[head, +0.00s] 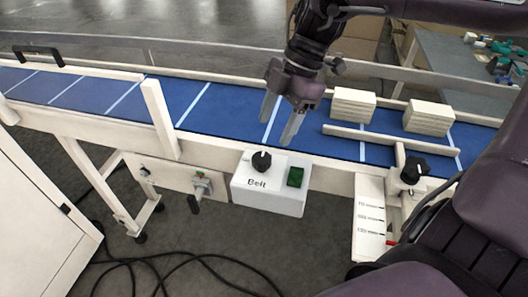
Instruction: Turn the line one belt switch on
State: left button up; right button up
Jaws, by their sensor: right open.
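The belt switch is a black rotary knob (261,161) on a white box (268,203) labelled "Belt", mounted on the conveyor's front side. A dark green square (295,177) sits to the right of the knob on the same box. My right gripper (279,124) hangs pointing down above the blue belt, a little above and behind the box in the head view. Its two fingers are apart with nothing between them, and it does not touch the knob. My left gripper is not in view.
The blue conveyor belt (215,112) with pale stripes runs across the view. Two stacks of cream boards (352,106) (428,117) stand on it to the right, behind a cream guide rail (366,137). Another black knob (414,169) is on the right. Black cables (170,260) lie on the floor.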

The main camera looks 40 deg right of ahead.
aim_at(262, 157)
jog(key=p+x, duration=0.1)
jog(key=x, duration=0.5)
jog(key=shift+s+a+f, duration=0.15)
jog(key=shift+a+f, duration=0.05)
jog(key=shift+f, duration=0.05)
jog(key=shift+a+f, duration=0.2)
jog(key=shift+f, duration=0.35)
jog(key=c, duration=1)
jog(key=shift+o, duration=0.2)
